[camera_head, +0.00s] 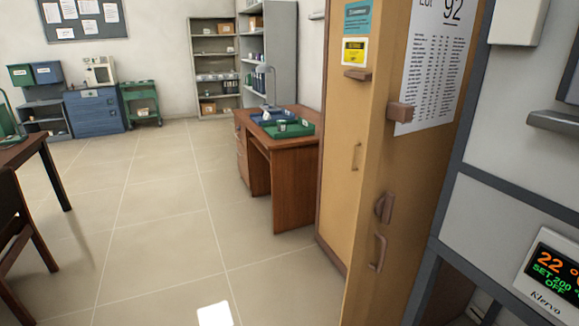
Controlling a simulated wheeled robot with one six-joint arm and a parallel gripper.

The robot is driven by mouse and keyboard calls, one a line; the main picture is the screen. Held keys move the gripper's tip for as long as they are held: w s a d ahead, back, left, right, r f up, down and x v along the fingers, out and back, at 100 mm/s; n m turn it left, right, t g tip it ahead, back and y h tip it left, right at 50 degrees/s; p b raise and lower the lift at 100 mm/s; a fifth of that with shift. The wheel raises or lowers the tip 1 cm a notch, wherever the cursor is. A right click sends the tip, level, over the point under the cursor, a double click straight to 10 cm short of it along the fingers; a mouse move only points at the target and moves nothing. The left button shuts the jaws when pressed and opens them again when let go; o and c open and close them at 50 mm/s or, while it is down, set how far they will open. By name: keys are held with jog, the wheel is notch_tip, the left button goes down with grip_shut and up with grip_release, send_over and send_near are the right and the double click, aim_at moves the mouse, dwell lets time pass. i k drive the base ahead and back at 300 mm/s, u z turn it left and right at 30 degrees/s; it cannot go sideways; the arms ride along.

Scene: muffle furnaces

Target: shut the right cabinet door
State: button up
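The tall tan cabinet stands right of centre. Its left door (341,185) carries stickers and a slim bar handle (356,156). The right door (408,178) stands nearer to me, with its left edge in front of the left door, so it appears swung out and open. A printed sheet marked 92 (436,62) is on it. A bar handle (379,252) sits low on this door, with a brown fitting (384,207) just above. The door's bottom is cut off by the frame. My gripper is not in view.
A furnace display (556,280) reading 22 is at the lower right, beside a grey frame. A dark table (22,150) and chair are at left. Tiled floor (165,240) between is clear.

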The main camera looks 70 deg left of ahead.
aim_at(425, 49)
jog(key=u, duration=1.75)
jog(key=i, duration=1)
jog(key=u, duration=0.3)
jog(key=k, duration=0.9)
jog(key=z, duration=1.05)
jog(key=i, duration=0.5)
jog(key=u, duration=0.05)
